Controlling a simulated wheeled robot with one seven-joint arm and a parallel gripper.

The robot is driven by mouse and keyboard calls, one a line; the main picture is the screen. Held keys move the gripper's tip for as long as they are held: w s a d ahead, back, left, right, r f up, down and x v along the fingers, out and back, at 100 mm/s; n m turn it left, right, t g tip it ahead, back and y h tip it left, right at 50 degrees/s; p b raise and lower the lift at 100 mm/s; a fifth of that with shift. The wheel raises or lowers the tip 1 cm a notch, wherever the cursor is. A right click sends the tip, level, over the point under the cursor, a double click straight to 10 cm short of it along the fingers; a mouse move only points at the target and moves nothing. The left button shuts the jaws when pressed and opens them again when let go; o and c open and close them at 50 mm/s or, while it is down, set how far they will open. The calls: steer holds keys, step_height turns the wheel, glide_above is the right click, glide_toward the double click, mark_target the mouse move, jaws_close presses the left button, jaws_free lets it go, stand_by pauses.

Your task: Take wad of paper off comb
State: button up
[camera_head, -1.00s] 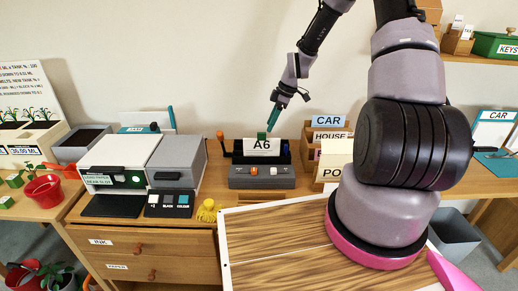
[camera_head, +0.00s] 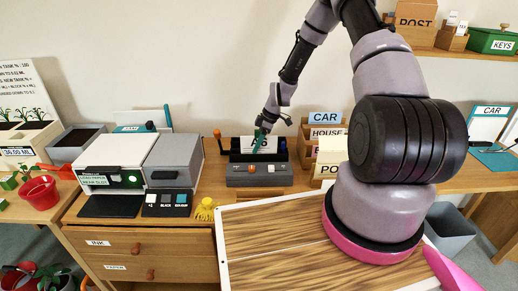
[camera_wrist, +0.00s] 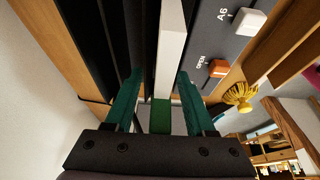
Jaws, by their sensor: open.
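The wad of paper (camera_head: 265,148) is white and stands upright in a dark grey machine (camera_head: 245,181) on the desk. In the wrist view it shows as a narrow white edge (camera_wrist: 172,45), with a green block (camera_wrist: 160,116) at its near end. The comb cannot be told apart from the dark parts of the machine. My gripper (camera_head: 258,139) is at the top of the wad. In the wrist view my gripper (camera_wrist: 160,72) is open, its teal fingers on either side of the wad and green block, with gaps visible.
The machine has a white button (camera_wrist: 248,20) and an orange button (camera_wrist: 217,68). A wooden card holder (camera_head: 308,150) stands close on the right, and a grey printer-like unit (camera_head: 172,160) on the left.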

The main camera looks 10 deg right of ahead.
steer(key=shift+a+f, duration=0.1)
steer(key=shift+f, duration=0.1)
jaws_close()
steer(key=shift+r, duration=0.1)
